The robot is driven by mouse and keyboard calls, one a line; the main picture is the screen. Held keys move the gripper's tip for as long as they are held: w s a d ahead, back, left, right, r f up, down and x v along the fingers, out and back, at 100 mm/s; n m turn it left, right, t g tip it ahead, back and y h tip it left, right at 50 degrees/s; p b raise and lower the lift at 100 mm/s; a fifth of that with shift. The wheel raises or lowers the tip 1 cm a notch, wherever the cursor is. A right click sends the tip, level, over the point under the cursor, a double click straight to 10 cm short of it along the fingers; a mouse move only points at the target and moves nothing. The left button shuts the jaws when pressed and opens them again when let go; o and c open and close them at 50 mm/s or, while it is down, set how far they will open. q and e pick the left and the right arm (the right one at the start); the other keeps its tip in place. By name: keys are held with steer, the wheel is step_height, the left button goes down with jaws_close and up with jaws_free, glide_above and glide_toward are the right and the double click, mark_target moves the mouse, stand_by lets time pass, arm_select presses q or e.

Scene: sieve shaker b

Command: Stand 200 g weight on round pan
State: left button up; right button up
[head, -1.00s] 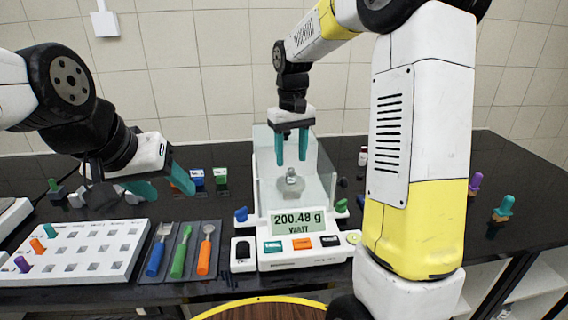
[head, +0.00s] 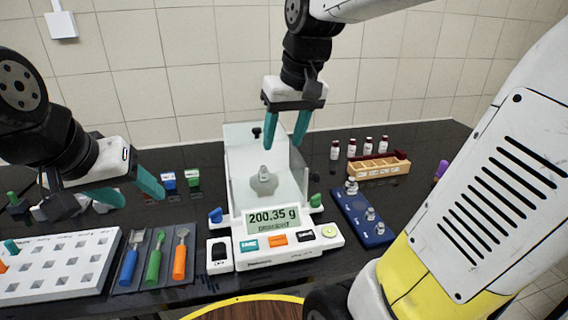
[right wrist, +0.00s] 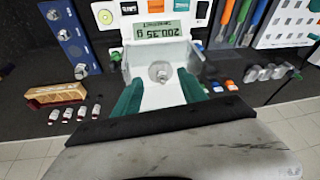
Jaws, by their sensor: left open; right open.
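The 200 g weight (head: 264,174) is a small silver knobbed weight. It stands upright on the round pan (head: 266,188) inside the balance's draft shield, and it also shows in the right wrist view (right wrist: 161,75). The balance display (head: 272,219) reads 200.35 g. My right gripper (head: 282,142) is open and empty above and behind the weight, apart from it; its teal fingers show in the right wrist view (right wrist: 165,95) on either side of the pan area. My left gripper (head: 140,190) is open and empty at the left, above the table.
A blue weight holder (head: 352,212) with several silver weights lies right of the balance. Behind it are a wooden rack (head: 378,168) and several small vials. Spatulas on a dark mat (head: 150,262) and a white sample tray (head: 60,262) lie left. A round wooden stool top is in front.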

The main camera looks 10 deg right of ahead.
steer(key=s+f+m+t, duration=0.1)
steer(key=s+f+t, duration=0.1)
steer(key=s, duration=0.7)
steer(key=shift+s+d+f+t+y, duration=0.15)
steer(key=shift+d+f+t+y, duration=0.1)
steer(key=shift+f+t+y, duration=0.25)
steer(key=shift+c, duration=0.4)
